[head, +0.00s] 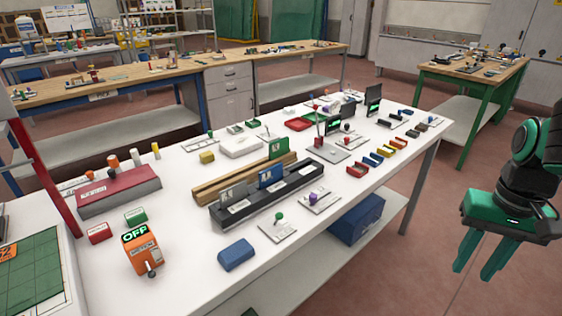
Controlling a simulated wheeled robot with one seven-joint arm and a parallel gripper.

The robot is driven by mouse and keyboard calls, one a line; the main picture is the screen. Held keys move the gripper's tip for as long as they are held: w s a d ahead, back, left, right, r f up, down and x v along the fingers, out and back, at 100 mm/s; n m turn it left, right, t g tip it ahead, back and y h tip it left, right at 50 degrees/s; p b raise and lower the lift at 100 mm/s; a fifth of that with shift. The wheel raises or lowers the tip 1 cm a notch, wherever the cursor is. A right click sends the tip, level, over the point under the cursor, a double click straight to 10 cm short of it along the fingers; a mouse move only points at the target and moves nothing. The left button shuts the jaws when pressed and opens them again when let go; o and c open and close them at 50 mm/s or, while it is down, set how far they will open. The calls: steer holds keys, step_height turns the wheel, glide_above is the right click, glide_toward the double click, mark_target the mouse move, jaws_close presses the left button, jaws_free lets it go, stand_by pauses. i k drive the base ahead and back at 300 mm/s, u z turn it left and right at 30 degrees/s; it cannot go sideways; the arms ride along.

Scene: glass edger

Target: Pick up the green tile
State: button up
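A flat green tile-like piece (279,147) stands upright in the wooden rack (205,189) near the middle of the white table (190,285). A small green block (135,215) lies at the left of the table, and a green gridded surface (35,272) is at the far left edge. I cannot tell for certain which of these is the green tile. My gripper (480,270) hangs to the right of the table, beyond its edge, fingers pointing down. It is open, with nothing between its fingers.
A black rack (300,183) holding grey and blue plates stands in front of the wooden rack. Small coloured blocks line the right side. The floor around my gripper is clear.

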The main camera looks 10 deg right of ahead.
mark_target(279, 149)
steer(key=z, duration=0.05)
steer(key=i, duration=1.05)
steer(key=u, duration=0.45)
